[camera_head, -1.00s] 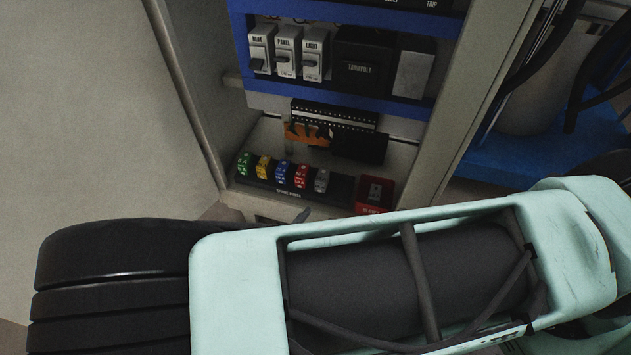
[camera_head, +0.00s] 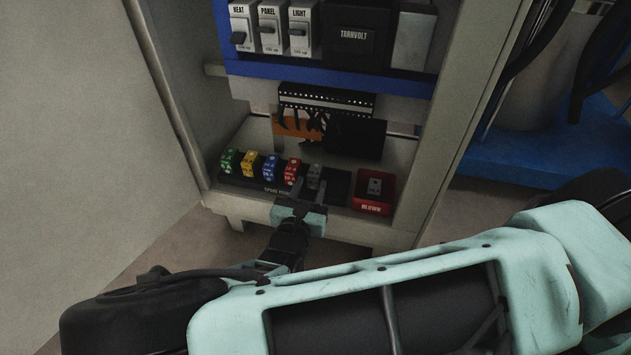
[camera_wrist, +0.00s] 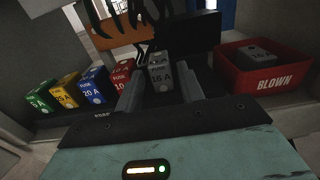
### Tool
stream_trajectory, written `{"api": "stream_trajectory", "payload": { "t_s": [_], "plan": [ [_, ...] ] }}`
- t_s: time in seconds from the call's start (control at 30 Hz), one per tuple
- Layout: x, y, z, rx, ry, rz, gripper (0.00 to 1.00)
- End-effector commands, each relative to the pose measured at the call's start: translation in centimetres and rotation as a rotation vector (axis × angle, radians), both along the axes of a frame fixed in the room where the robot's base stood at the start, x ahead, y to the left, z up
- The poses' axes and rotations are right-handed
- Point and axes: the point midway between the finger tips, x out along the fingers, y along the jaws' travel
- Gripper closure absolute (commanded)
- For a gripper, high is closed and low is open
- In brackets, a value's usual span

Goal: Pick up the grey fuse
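The grey fuse (camera_head: 315,174) stands at the right end of the row of coloured fuses on the dark spare rack (camera_head: 338,188). In the wrist view the grey fuse (camera_wrist: 160,75), marked 16 A, shows between the fingertips of my gripper (camera_wrist: 160,88). One finger is on each side of it, with narrow gaps showing, so the gripper looks open around it. In the head view my gripper (camera_head: 308,190) reaches in from the front, and its fingers partly cover the lower part of the fuse.
Green (camera_wrist: 40,99), yellow (camera_wrist: 65,90), blue (camera_wrist: 93,84) and red (camera_wrist: 121,75) fuses stand left of the grey one. A red BLOWN bin (camera_wrist: 268,80) at right holds another grey fuse (camera_wrist: 257,54). A dark block (camera_head: 354,138) with hanging wires is behind.

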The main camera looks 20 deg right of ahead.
Motion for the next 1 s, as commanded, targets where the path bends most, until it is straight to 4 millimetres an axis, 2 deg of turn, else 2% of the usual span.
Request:
{"api": "stream_trajectory", "payload": {
  "t_s": [0.23, 0.6, 0.9, 0.93, 1.0],
  "plan": [
    [1.2, -0.8, -0.3, 0.001, -0.001, -0.001, 0.62],
    [4.5, -3.1, -0.3, 0.002, -0.001, -0.001, 0.62],
    [4.8, -3.3, 0.0, 0.003, 0.0, 0.0, 0.62],
    [4.8, -3.3, 0.0, 0.003, 0.0, 0.0, 0.67],
    [4.8, -3.3, 0.0, 0.003, 0.0, 0.001, 0.87]
  ]
}}
